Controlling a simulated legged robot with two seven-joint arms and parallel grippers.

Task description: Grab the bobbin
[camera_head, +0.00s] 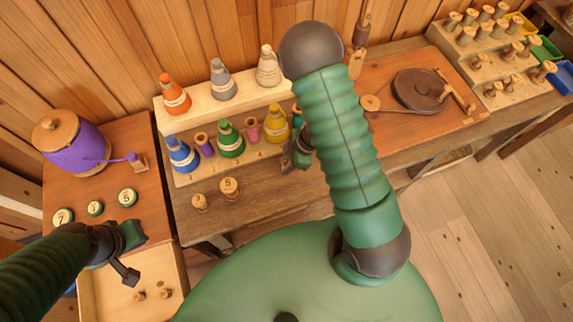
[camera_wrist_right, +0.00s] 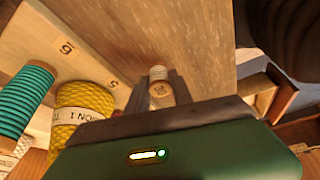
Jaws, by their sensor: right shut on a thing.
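My right gripper (camera_head: 297,152) is in front of the spool rack, partly covered by my own arm. In the right wrist view its fingers (camera_wrist_right: 158,98) are shut on a small pale wooden bobbin (camera_wrist_right: 160,90) with a mark on its end. That bobbin is hidden in the head view. Two other wooden bobbins with numbered tops, one (camera_head: 199,203) and another (camera_head: 229,187), stand on the bench left of the right gripper. My left gripper (camera_head: 131,257) is open and empty over the lower left, near a light wooden tray (camera_head: 168,272).
A stepped rack (camera_head: 204,117) holds several coloured thread cones; a yellow one (camera_wrist_right: 85,100) is close beside the right gripper. A purple wound drum (camera_head: 76,143) stands left. A dark disc (camera_head: 421,91) lies on the right board. Several wooden spools fill a far-right rack (camera_head: 462,66).

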